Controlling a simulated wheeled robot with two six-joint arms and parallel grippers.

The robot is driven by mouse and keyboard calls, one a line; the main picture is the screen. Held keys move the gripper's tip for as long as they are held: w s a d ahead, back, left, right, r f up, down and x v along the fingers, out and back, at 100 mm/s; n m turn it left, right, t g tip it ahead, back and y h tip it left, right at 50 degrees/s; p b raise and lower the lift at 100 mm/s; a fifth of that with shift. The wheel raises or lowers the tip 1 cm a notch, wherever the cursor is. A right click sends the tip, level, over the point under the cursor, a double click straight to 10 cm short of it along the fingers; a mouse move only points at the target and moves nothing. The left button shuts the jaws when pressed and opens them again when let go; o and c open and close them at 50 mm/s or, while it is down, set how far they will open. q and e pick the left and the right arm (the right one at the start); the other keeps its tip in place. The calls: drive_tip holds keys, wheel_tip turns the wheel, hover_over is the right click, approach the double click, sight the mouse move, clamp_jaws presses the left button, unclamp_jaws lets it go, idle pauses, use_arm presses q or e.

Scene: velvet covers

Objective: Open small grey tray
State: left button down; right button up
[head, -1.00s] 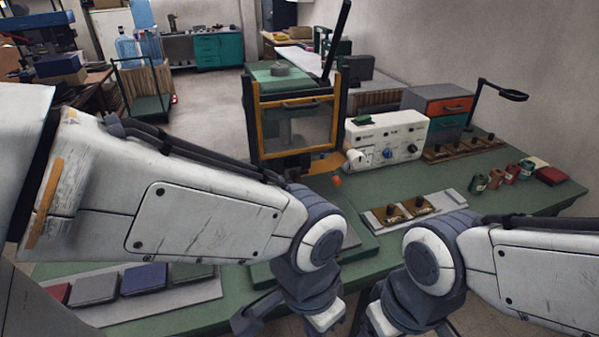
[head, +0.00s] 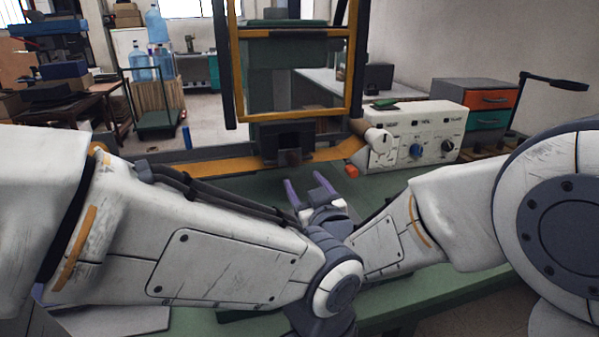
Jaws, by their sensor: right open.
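A grey tray (head: 115,319) shows only as a pale strip at the lower left; my left arm hides most of it, and no lid can be made out. My right gripper (head: 309,188) is open and empty. Its two purple-grey fingers point away over the green bench, in front of the yellow-framed machine. It is well to the right of the tray. My left forearm crosses the lower left, and its wrist bends down at bottom centre. Its fingers are out of sight.
The machine's yellow-framed glass guard (head: 290,117) stands above a dark block (head: 283,138) and a yellow base (head: 225,164). A white control box (head: 425,135) with knobs stands to the right, before a drawer cabinet (head: 488,98). Some green bench top (head: 235,187) is clear.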

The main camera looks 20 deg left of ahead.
sight(295, 163)
drive_tip(key=p+x, duration=0.1)
drive_tip(key=x, duration=0.9)
drive_tip(key=shift+w+d, duration=0.15)
drive_tip(key=shift+d, duration=0.05)
clamp_jaws()
idle(1.1)
